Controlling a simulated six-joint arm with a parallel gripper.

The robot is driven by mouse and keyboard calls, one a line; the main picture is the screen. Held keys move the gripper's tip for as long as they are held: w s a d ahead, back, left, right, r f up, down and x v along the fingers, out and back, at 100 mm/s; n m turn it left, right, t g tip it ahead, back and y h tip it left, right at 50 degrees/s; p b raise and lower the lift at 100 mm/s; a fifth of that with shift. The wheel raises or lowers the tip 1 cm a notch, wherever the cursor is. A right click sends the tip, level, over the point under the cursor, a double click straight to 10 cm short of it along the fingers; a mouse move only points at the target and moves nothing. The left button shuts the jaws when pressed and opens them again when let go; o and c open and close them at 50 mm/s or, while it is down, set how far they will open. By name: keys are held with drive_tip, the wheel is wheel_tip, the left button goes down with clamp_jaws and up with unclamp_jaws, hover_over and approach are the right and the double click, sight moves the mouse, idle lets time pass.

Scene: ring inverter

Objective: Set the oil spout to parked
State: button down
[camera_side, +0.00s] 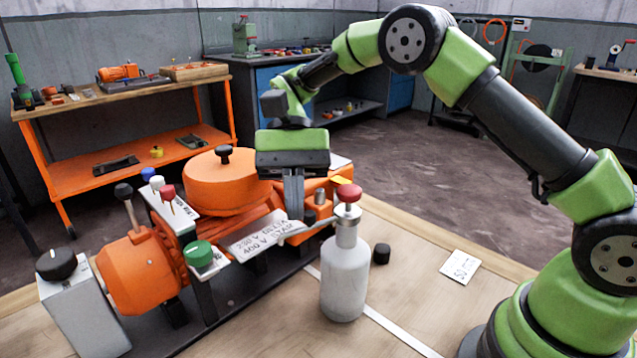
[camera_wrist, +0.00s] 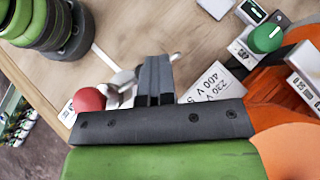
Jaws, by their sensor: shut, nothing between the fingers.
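The oil bottle (camera_side: 345,280) is a pale grey cylinder with a red knob (camera_side: 348,193) on top, standing on the bench in front of the orange machine. Its thin metal spout (camera_side: 308,231) points left from the neck toward the machine's label plate. My gripper (camera_side: 294,214) is shut and empty, pointing down just behind the spout; whether it touches cannot be told. In the wrist view, my closed fingers (camera_wrist: 155,68) are beside the pale spout (camera_wrist: 122,82), with the red knob (camera_wrist: 88,99) to the left. Part of the bottle is hidden there.
The orange machine (camera_side: 140,270) carries a green knob (camera_side: 198,254), levers and a label plate (camera_side: 258,233) close to the fingers. A small black cap (camera_side: 381,253) and a written card (camera_side: 460,267) lie right of the bottle. The bench's front right is mostly clear.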

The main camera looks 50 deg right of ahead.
drive_tip(key=shift+s+d, duration=0.35)
drive_tip(key=shift+d, duration=0.35)
drive_tip(key=shift+r, duration=0.1)
drive_tip(key=shift+w+r, duration=0.3)
wheel_tip(320, 180, up, 8)
drive_tip(key=w, duration=0.1)
drive_tip(key=shift+r, duration=0.15)
